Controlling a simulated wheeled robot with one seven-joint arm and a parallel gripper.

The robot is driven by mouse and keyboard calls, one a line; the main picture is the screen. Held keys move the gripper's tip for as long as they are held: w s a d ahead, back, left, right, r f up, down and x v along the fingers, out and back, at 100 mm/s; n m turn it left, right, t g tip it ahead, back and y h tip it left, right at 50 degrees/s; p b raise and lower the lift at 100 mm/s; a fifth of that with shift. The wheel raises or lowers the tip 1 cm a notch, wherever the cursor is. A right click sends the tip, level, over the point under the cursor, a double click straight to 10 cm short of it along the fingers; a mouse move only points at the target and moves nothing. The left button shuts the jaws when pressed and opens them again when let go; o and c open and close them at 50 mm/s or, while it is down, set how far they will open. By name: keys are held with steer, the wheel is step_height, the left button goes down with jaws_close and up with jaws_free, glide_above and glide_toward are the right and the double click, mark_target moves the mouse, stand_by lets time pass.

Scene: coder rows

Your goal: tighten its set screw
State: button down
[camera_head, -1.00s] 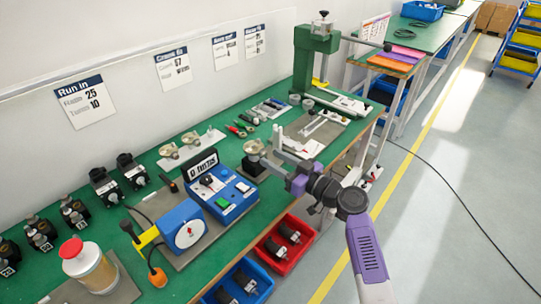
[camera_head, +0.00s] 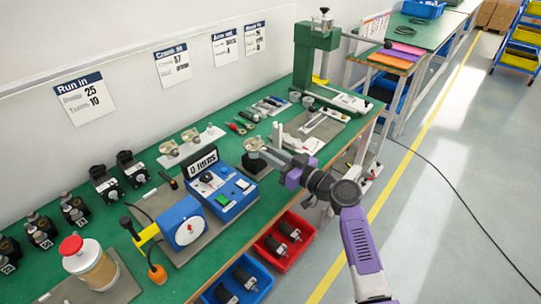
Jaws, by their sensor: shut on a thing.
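My gripper (camera_head: 268,154) is low over the front middle of the green bench, right of the blue control box (camera_head: 221,187). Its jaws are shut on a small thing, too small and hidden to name. A round metal part (camera_head: 254,145) on a dark block (camera_head: 254,164) is right by the fingertips; I cannot tell whether they touch. No set screw can be made out at this size.
A blue dial tester (camera_head: 184,224) and a red-capped jar (camera_head: 88,262) stand at the left. A green press (camera_head: 314,60) stands at the far end. Red (camera_head: 283,240) and blue (camera_head: 237,281) bins hang at the front edge. Small tools (camera_head: 242,123) lie behind the gripper.

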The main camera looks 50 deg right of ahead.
steer(key=shift+f+m+b, duration=0.2)
steer(key=shift+m+b, duration=0.3)
steer(key=shift+b, duration=0.1)
steer(key=shift+r+m, duration=0.15)
steer(key=shift+m, duration=0.15)
steer(key=c, duration=1.3)
jaws_free()
steer(key=s+b, duration=0.1)
steer(key=s, duration=0.7)
steer(key=shift+d, duration=0.1)
